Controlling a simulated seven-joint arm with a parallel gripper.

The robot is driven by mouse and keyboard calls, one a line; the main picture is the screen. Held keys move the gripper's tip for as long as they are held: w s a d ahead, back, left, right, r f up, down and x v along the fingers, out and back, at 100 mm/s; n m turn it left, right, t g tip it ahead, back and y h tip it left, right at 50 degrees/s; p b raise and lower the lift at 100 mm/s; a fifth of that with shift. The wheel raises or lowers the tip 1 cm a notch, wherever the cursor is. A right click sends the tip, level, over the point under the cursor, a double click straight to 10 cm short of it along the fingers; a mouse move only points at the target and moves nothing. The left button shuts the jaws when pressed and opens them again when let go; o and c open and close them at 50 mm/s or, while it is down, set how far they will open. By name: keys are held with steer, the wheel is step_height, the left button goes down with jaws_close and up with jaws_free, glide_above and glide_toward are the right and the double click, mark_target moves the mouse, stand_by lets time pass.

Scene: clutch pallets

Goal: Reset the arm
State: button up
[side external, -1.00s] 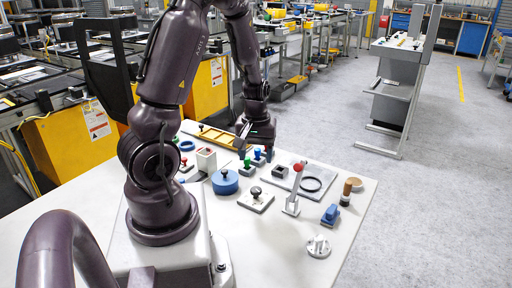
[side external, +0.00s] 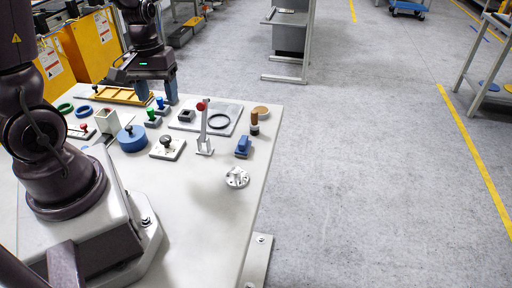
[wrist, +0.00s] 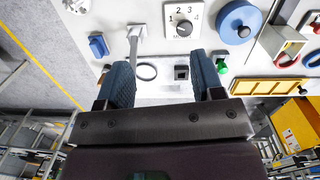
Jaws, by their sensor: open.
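My gripper (side external: 152,90) is above the far part of the white table (side external: 205,218), near a green-topped piece (side external: 152,117) and a blue-topped piece (side external: 160,105). In the wrist view my gripper (wrist: 162,70) shows two blue fingers spread apart with nothing between them at the tips. A grey plate (side external: 230,110) with a black ring (side external: 218,121) lies to the right of the gripper. A small dark square block (side external: 186,115) also sits by the plate's left part. I cannot tell the exact gap between fingers and table.
A lever with a red ball (side external: 203,106) stands upright. Around it are a dial block (side external: 167,148), a blue round pot (side external: 132,140), a blue block (side external: 243,147), a brown-topped cylinder (side external: 254,124) and a yellow tray (side external: 125,96).

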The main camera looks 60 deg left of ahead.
steer(key=s+d+r+m+t, duration=0.2)
steer(key=d+r+m+t, duration=0.3)
steer(key=d+r+m, duration=0.5)
steer(key=d+r, duration=0.5)
steer(key=r, duration=0.1)
steer(key=shift+d+t+y, duration=0.3)
steer(key=shift+t+y, duration=0.1)
